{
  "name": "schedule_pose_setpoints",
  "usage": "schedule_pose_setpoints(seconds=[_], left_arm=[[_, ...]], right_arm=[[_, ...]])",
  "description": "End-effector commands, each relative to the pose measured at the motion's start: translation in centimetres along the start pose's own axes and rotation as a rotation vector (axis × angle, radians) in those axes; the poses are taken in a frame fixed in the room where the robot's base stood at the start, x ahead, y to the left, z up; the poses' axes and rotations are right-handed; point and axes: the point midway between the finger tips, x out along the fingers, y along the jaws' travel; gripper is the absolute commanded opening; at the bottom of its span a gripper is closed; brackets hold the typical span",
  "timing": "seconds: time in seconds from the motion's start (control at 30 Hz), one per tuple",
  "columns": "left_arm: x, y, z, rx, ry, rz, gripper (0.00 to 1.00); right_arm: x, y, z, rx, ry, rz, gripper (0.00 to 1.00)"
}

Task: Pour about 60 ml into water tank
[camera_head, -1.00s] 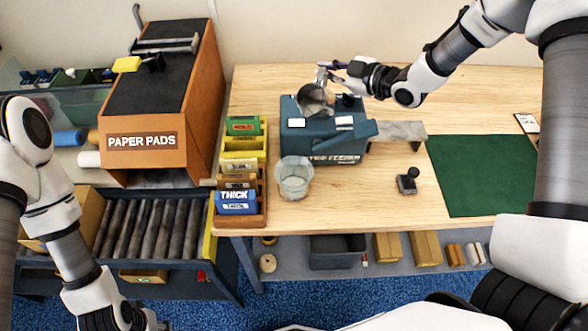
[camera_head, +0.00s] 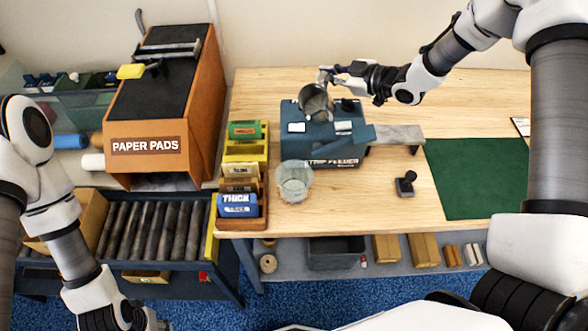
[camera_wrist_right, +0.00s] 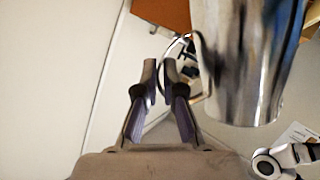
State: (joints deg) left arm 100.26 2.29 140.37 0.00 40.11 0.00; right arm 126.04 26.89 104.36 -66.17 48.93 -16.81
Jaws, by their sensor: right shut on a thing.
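A shiny metal pitcher (camera_head: 316,103) is over the top of the blue strip feeder (camera_head: 345,138), its dark mouth showing. My right gripper (camera_head: 326,75) is shut on the pitcher's thin handle. In the right wrist view, the fingertips (camera_wrist_right: 160,80) meet at the handle beside the pitcher's body (camera_wrist_right: 240,60). I cannot pick out a water tank opening; the pitcher covers part of the feeder's top. No stream or liquid level can be made out. My left gripper (camera_head: 122,318) is at the bottom left, cut off by the frame edge, away from the bench.
A clear beaker (camera_head: 294,183) stands in front of the feeder. A label rack (camera_head: 262,190) is left of it. A black stamp (camera_head: 405,184) and a green mat (camera_head: 475,178) lie to the right. The orange paper pads unit (camera_head: 190,110) stands left. Bare wood (camera_head: 350,205) is free at the front.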

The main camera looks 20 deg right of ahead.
Motion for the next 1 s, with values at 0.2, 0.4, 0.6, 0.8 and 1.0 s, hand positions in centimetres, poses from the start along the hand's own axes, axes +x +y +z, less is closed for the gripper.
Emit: schedule_pose_setpoints(seconds=[0.2,0.4,0.6,0.8,1.0], left_arm=[[-1.6,0.0,0.0,0.0,0.0,0.0,0.4],[-1.5,0.0,0.0,0.0,0.0,0.0,0.4],[-1.5,0.0,0.0,0.0,0.0,0.0,0.4],[-1.5,0.0,0.0,0.0,0.0,0.0,0.4],[-1.5,0.0,0.0,0.0,0.0,0.0,0.4]], right_arm=[[1.3,1.1,2.2,0.18,-0.011,-0.072,0.0],[2.5,1.3,4.1,0.345,-0.016,-0.142,0.0],[3.4,1.2,5.4,0.477,-0.018,-0.197,0.0],[3.6,1.1,5.8,0.524,-0.019,-0.217,0.0],[3.6,1.1,5.7,0.525,-0.019,-0.216,0.0]])
